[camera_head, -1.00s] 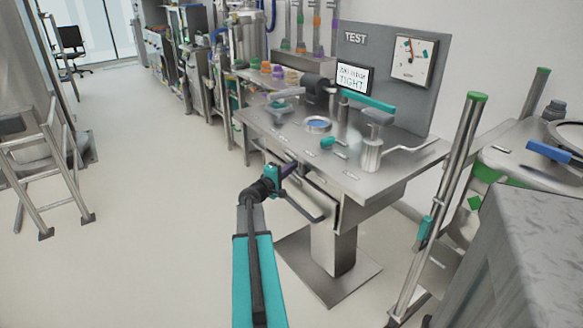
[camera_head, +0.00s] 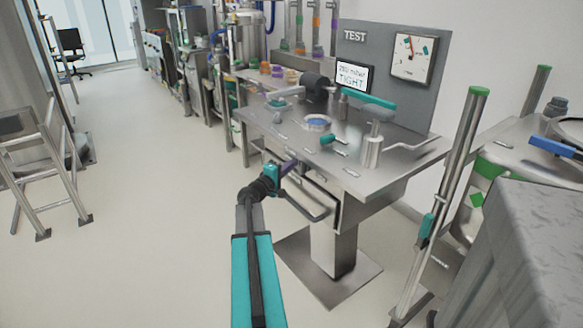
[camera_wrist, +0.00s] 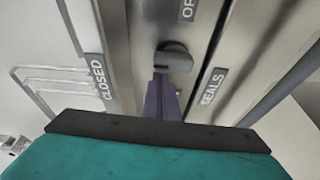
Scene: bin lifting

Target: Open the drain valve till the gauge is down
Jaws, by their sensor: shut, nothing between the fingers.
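A grey knob (camera_wrist: 175,58) sits on the metal front in the wrist view. A "CLOSED" label (camera_wrist: 97,75) is to its left and a cut-off label starting "OP" (camera_wrist: 187,9) is above it. I take it for the drain valve. My gripper (camera_head: 291,166) is at the bench front, near the drawer. In the wrist view its purple fingers (camera_wrist: 162,88) are shut and empty, with their tips just below the knob; I cannot tell if they touch it. The dial gauge (camera_head: 412,58) hangs on the grey "TEST" panel; its exact reading is too small to tell.
A drawer with a handle (camera_head: 308,211) is below my gripper. A "SEALS" label (camera_wrist: 212,86) is right of the knob. A post (camera_head: 455,170) stands at right.

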